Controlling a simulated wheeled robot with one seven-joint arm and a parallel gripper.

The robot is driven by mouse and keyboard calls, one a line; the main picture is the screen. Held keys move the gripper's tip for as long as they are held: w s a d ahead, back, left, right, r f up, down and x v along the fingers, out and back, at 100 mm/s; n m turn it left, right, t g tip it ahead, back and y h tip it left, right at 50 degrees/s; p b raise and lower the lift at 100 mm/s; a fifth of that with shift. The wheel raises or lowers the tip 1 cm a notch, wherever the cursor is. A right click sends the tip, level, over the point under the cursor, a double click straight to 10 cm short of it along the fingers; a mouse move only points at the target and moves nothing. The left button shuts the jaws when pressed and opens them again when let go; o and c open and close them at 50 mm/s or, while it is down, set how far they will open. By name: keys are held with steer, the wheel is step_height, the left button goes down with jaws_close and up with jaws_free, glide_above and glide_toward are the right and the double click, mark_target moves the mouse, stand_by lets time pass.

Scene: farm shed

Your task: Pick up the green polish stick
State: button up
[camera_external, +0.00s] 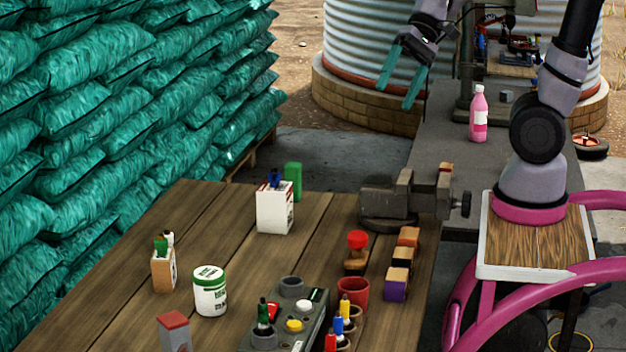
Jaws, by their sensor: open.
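A plain green upright bar (293,180) stands on the wooden table, just behind and right of a white box (275,212) that hides part of it. A smaller green-topped item (161,246) sticks up from a brown box (163,268) at the left of the table. I cannot tell for certain which one is the polish stick. My gripper (402,82) is open and empty, with teal fingers pointing down. It is high up, to the right of and well above the green bar, apart from everything on the table.
A grey vise (400,198) sits at the table's back right. A white jar with a green lid (209,291), a red cup (353,292) and small wooden blocks (402,257) stand nearer. A pink bottle (478,115) is on the grey bench. Stacked teal sacks (110,110) rise at left.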

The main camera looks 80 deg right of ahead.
mark_target(300, 166)
steer(key=w+d+f+m+t+y, duration=0.1)
steer(key=w+d+f+m+t, duration=0.3)
steer(key=w+m, duration=0.45)
steer(key=w+d+f+m+t+y, duration=0.1)
steer(key=w+f+m+t+y, duration=0.1)
steer(key=w+f+m, duration=0.45)
steer(key=w+d+f+m+t+h, duration=0.1)
steer(key=w+d+f+m+h, duration=0.1)
steer(key=d, duration=0.5)
steer(key=w+d+f+m+t+h, duration=0.1)
steer(key=w+d+f+m+h, duration=0.1)
steer(key=d+f+m+h, duration=0.3)
steer(key=w+d+f+m+t+h, duration=0.1)
steer(key=w+d+f+m+h, duration=0.1)
steer(key=d+f+m, duration=0.3)
steer(key=shift+d+f+t+h, duration=0.4)
steer(key=shift+d+f+h, duration=0.5)
steer(key=shift+d+f, duration=0.9)
steer(key=x, duration=0.4)
steer(key=shift+w+d+f, duration=0.1)
steer(key=shift+w+f, duration=0.1)
steer(key=shift+w, duration=0.1)
steer(key=shift+x, duration=2.95)
steer(key=shift+s+d, duration=0.1)
steer(key=shift+d, duration=0.05)
jaws_close()
